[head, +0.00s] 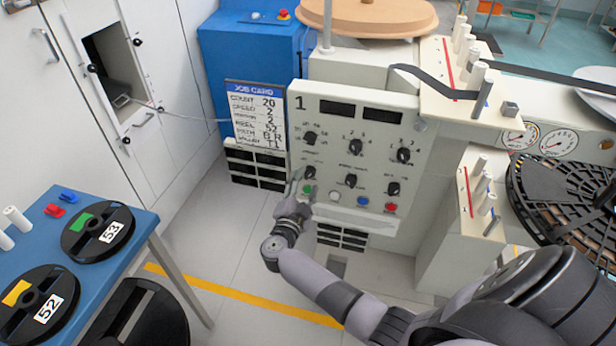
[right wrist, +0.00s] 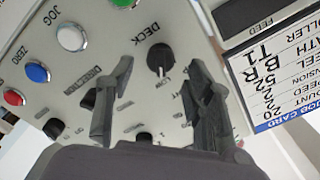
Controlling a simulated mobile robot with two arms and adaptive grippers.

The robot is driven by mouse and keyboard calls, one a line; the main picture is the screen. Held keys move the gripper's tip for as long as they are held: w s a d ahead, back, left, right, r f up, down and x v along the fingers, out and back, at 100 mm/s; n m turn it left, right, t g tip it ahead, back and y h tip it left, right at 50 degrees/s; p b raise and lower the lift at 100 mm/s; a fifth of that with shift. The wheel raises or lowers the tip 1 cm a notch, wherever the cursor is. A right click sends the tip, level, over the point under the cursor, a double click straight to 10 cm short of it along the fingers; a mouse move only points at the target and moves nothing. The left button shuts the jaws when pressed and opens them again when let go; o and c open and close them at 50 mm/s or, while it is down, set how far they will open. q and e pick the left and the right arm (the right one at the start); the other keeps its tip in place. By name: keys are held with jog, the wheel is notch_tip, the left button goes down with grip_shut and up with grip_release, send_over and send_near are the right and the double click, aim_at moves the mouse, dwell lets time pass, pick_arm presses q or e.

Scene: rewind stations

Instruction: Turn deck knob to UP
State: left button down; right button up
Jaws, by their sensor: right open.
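The deck knob (right wrist: 160,57) is a black knob with a pale pointer mark, under an upside-down "DECK" label in the right wrist view. In the head view the deck knob (head: 309,172) is at the lower left of the white control panel (head: 410,215), partly by my fingers. My right gripper (head: 298,184) is open in front of the panel's lower left. In the right wrist view its fingers (right wrist: 160,95) stand apart on either side of the knob's line, with the knob beyond the tips. No contact shows. My left gripper is not in view.
A green button (head: 307,189) sits just below the knob, with white, blue and red buttons to its right. Other black knobs (head: 351,181) are close by. A job card (head: 257,116) hangs left of the panel. A blue table (head: 50,225) with reels stands at left.

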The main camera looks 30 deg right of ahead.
aim_at(309, 177)
jog(key=shift+x, duration=1.5)
jog(key=shift+c, duration=0.2)
grip_shut()
